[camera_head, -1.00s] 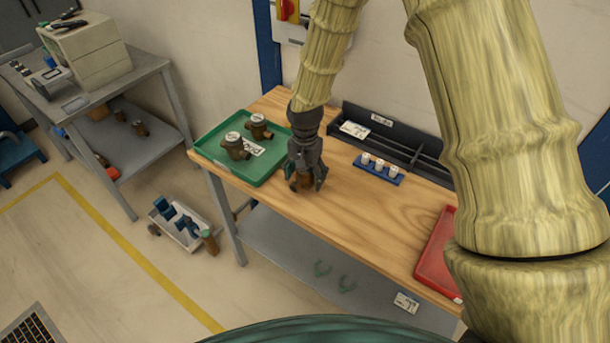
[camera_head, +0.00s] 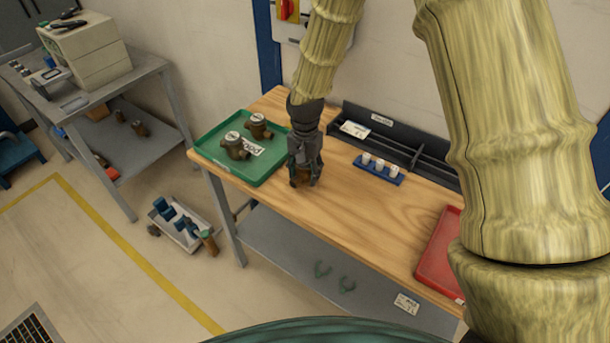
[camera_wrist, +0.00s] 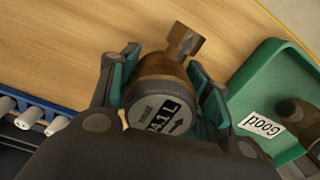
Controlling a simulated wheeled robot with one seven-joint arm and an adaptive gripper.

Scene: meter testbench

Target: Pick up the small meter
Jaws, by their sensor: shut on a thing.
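The small meter (camera_wrist: 157,92) is a brown bronze body with a pipe stub and a grey round face bearing a printed label. It is between the two fingers of my gripper (camera_wrist: 163,88), which is shut on it. In the head view my gripper (camera_head: 304,178) points down over the wooden table, right of the green tray, and mostly hides the meter (camera_head: 300,179). I cannot tell whether the meter touches the table.
The green tray (camera_head: 215,133), labelled "Good", holds two brown meters (camera_head: 236,147). A blue rack (camera_head: 378,172) with white pegs and a black divided bin (camera_head: 400,143) lie to the right. A red tray (camera_head: 437,262) is at the right end. Bare wood lies between.

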